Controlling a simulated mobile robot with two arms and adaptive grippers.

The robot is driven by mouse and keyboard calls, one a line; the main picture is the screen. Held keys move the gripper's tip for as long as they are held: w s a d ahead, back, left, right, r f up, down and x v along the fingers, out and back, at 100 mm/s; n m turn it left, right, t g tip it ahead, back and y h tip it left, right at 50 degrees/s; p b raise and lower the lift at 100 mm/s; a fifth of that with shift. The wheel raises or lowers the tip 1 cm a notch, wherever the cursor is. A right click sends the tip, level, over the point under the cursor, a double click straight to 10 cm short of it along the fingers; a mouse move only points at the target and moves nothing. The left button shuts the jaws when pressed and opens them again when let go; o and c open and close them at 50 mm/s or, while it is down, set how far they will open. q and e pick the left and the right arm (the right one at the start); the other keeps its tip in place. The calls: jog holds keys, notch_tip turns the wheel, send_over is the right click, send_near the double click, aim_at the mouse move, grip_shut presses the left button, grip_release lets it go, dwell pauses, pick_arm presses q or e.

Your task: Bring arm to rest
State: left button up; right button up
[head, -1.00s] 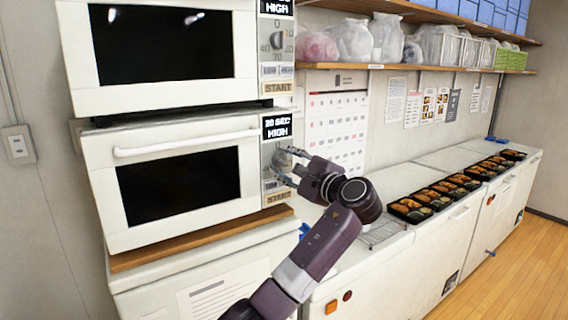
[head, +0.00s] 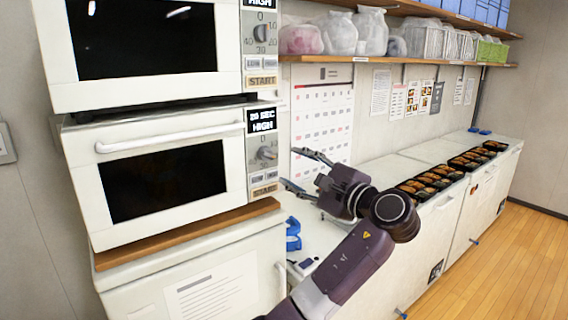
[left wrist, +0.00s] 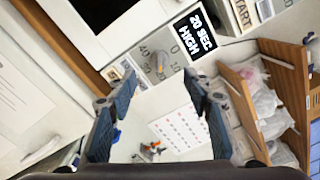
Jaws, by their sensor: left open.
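My left gripper (head: 302,172) is open and empty in the head view. It is in the air to the right of the lower microwave's control panel (head: 262,150), apart from it as far as the view shows, with the wall calendar (head: 322,125) behind. In the left wrist view, the two fingers of the left gripper (left wrist: 158,110) are spread, with nothing between them. The panel with its dial and "20 SEC HIGH" display (left wrist: 195,35) shows beyond the fingertips. My right gripper is not in view.
The lower microwave (head: 165,125) sits on a wooden board, under a second microwave (head: 145,88). Black bento trays (head: 432,181) line the white counter at the right. A blue object (head: 293,233) lies below the gripper. A shelf with bags (head: 400,61) runs above.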

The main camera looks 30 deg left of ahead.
pick_arm(q)
jog(key=shift+s+d, duration=0.2)
jog(key=shift+d, duration=0.3)
jog(key=shift+f, duration=0.1)
